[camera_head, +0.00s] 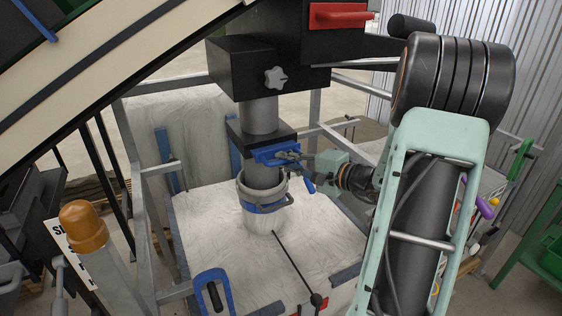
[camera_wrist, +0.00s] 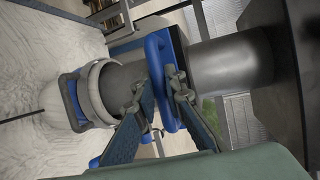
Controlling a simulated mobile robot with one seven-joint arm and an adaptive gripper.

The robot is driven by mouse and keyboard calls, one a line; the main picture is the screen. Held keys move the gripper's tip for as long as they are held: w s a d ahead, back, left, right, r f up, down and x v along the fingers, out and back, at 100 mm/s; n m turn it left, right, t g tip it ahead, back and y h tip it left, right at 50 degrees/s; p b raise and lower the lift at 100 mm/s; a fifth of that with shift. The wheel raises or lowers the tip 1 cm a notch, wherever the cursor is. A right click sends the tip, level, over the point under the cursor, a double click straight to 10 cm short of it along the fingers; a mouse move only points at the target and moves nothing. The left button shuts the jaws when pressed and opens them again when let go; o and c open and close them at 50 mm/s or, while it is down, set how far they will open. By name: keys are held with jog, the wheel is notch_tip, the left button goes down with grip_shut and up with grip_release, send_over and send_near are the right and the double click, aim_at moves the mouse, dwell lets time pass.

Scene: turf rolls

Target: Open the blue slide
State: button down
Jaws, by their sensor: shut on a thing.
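The blue slide (camera_head: 268,152) sits at the lower end of a black and grey spout, under a dark housing. Its blue looped handle (camera_wrist: 152,50) shows in the wrist view, crossing between the fingers. My gripper (camera_head: 291,157) comes in from the right and is shut on this handle; its two fingers also show in the wrist view (camera_wrist: 158,92), one on each side of the bar. The fingers and wrist hide part of the handle in the head view.
A red handle (camera_head: 340,14) is on the housing above.

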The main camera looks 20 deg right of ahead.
jog(key=s+b, duration=0.3)
jog(key=s, duration=0.5)
jog(key=shift+s+d+b, duration=0.15)
jog(key=shift+s+b, duration=0.05)
jog(key=shift+b, duration=0.15)
jog(key=c, duration=2)
grip_release()
jog(key=shift+o, duration=0.2)
jog(key=v, duration=1.2)
jog(key=shift+r, duration=0.1)
